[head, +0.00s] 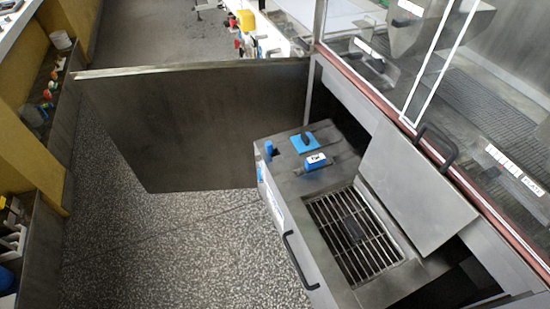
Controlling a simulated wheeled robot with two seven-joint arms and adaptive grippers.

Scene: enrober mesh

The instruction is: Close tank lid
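The tank (272,212) is a steel box in the lower right middle of the head view. Its top opening shows a dark metal grate (351,234). The tank lid (415,190) is a flat steel plate with a black handle (436,143) near its far edge. It stands tilted up on the right side of the opening, leaning toward the machine, so the grate is uncovered. Neither of my grippers shows in the head view.
Blue fittings (304,142) sit on the tank's top behind the grate. A black handle (297,262) is on its front. A large steel panel (195,125) stands open behind it. Glass panes (440,60) rise at right. Speckled floor (170,245) is clear at left.

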